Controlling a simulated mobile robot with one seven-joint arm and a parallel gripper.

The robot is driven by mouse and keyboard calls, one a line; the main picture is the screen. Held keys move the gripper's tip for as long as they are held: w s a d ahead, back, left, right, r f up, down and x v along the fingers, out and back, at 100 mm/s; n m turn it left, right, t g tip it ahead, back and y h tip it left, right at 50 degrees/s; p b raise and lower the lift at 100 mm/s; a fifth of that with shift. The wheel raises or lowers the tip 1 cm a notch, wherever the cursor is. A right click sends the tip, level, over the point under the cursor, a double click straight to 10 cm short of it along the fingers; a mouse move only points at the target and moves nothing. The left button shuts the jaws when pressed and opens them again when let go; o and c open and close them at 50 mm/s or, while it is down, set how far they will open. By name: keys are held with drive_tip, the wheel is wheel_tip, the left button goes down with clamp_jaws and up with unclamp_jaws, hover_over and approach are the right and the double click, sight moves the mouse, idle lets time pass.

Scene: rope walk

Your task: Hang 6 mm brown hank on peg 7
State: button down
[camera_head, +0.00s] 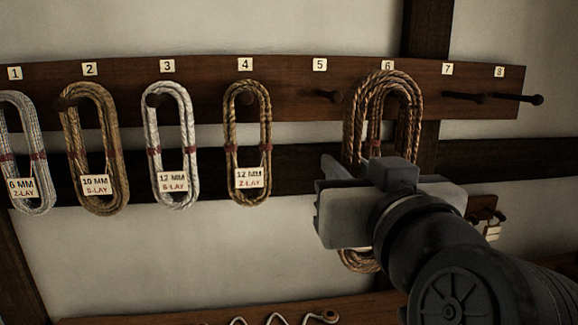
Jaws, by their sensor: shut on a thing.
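A brown rope hank (357,120) hangs upright in front of the board near number 6. It looks larger than the hanks at the left, and its tag is not visible, so I cannot read its size. My gripper (388,178) is shut on this hank and covers its middle; the bottom loop shows below. Whether the hank also touches peg 6 is hidden. Peg 7 (466,96) is bare, under its number plate (447,69), to the right of the hank.
Peg 5 (328,96) and peg 8 (520,97) are bare. Tagged hanks hang on pegs 1 to 4, including a brown one (232,130) on peg 4. A lower rail (190,318) carries metal hooks.

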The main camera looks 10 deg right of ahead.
drive_tip(key=s+b, duration=0.2)
drive_tip(key=s, duration=0.8)
idle(0.4)
idle(0.9)
